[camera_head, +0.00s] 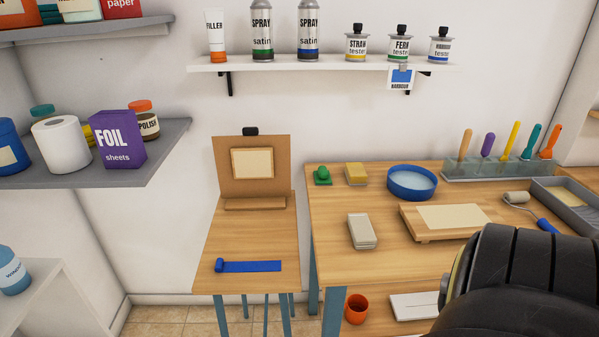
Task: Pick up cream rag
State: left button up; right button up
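A pale cream-grey folded stack, which looks like the cream rag (362,231), lies flat near the left end of the right-hand wooden table (400,265). Its layered edges face the front, and nothing covers it. Neither gripper is in view. A large dark part of my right arm fills the lower right corner and hides part of that table. My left arm does not show.
Behind the rag are a green knobbed item (322,176), a yellow sponge (356,174) and a blue round dish (412,182).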

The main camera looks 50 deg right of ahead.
aim_at(362, 234)
jog(key=i, duration=0.4)
jog(key=z, duration=3.05)
